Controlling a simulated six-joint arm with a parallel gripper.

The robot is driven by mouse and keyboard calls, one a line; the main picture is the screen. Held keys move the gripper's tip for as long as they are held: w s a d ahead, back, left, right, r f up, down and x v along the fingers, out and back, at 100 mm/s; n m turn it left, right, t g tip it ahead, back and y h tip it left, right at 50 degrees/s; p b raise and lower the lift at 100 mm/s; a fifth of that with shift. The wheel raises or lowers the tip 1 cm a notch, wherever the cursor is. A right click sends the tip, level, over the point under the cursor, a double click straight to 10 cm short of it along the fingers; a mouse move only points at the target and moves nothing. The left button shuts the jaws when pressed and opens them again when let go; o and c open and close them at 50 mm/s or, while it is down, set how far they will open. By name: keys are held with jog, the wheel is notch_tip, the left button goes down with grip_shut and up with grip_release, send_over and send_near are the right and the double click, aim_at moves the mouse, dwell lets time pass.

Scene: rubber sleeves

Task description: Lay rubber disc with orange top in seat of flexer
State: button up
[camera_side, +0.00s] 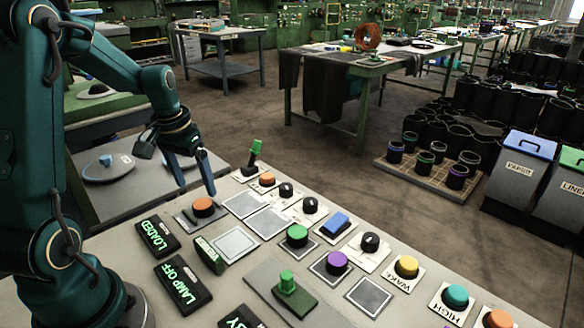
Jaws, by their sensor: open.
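A dark disc with an orange top (203,207) sits on a small grey plate (183,219) at the left of the panel, behind the LOADED display. My gripper (196,189) is just above it, fingers pointing down and spread apart, with nothing between them. The fingertips are close to the disc's top; I cannot tell whether they touch it. No label marks the flexer, so I cannot tell whether this plate is its seat. Two other orange-topped round pieces show, one farther back (267,179) and one at the lower right (497,319).
The panel (228,283) holds a LOADED display (158,238), a LAMP OFF display (183,286), a green lever (254,152), a green-knobbed block (288,288) and several coloured caps. Empty square pads (236,243) lie between them. A side table (115,188) stands behind.

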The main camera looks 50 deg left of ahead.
aim_at(197, 210)
notch_tip(197, 210, up, 6)
jog(key=s+d+r+m+t, duration=0.1)
jog(key=s+d, duration=0.3)
jog(key=d, duration=0.5)
jog(key=s+d+r+m+t, duration=0.1)
jog(key=s+d+m+t, duration=0.2)
jog(key=d, duration=0.6)
jog(key=shift+s+d+r+h, duration=0.3)
jog(key=shift+s+d+r, duration=0.1)
jog(key=shift+s, duration=0.8)
